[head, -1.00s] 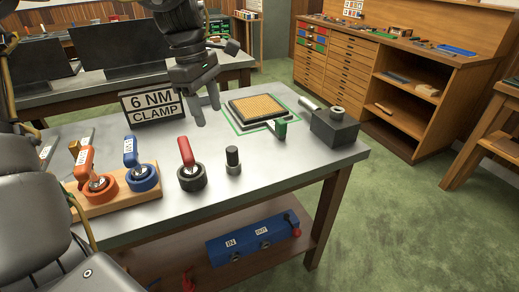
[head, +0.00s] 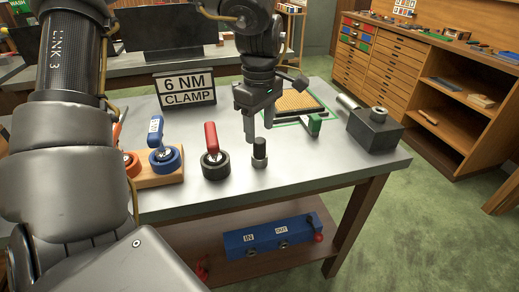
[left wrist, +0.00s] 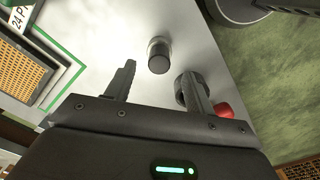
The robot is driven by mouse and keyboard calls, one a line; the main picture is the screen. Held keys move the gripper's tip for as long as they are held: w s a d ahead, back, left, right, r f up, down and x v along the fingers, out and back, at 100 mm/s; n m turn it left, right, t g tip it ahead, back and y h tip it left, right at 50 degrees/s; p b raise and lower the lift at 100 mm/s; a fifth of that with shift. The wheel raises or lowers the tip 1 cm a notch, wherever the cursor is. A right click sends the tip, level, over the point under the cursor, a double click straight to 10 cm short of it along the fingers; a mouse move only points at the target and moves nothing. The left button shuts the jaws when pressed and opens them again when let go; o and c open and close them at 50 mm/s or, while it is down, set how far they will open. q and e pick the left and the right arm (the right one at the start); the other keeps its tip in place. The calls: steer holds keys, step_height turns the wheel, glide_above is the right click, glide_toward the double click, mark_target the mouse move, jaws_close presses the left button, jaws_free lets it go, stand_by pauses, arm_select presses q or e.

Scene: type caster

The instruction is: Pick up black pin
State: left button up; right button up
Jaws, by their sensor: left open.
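The black pin (head: 259,148) is a short dark cylinder in a grey knurled collar, standing upright on the grey bench top. My left gripper (head: 260,131) is open and points down, with its fingertips just above and behind the pin in the head view. In the left wrist view the pin (left wrist: 159,55) shows beyond the fingertips, roughly centred between the two fingers of my left gripper (left wrist: 160,85). Nothing is between the fingers. My right gripper is not in view.
A red-handled caster (head: 214,160) stands left of the pin. A blue-handled one (head: 162,150) sits on a wooden block. Behind are the 6 NM CLAMP sign (head: 186,89) and a tan gridded pad (head: 297,103). A dark block (head: 375,130) stands right. Bench in front is clear.

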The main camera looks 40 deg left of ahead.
mark_target(260, 140)
arm_select(q)
step_height(260, 140, down, 5)
steer(key=shift+w+a+r, duration=0.1)
steer(key=shift+r, duration=0.05)
steer(key=shift+f, duration=0.25)
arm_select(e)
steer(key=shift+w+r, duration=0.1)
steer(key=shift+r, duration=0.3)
arm_select(q)
steer(key=shift+c, duration=0.3)
steer(key=c, duration=1)
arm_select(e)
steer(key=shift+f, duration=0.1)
arm_select(q)
steer(key=shift+r, duration=0.2)
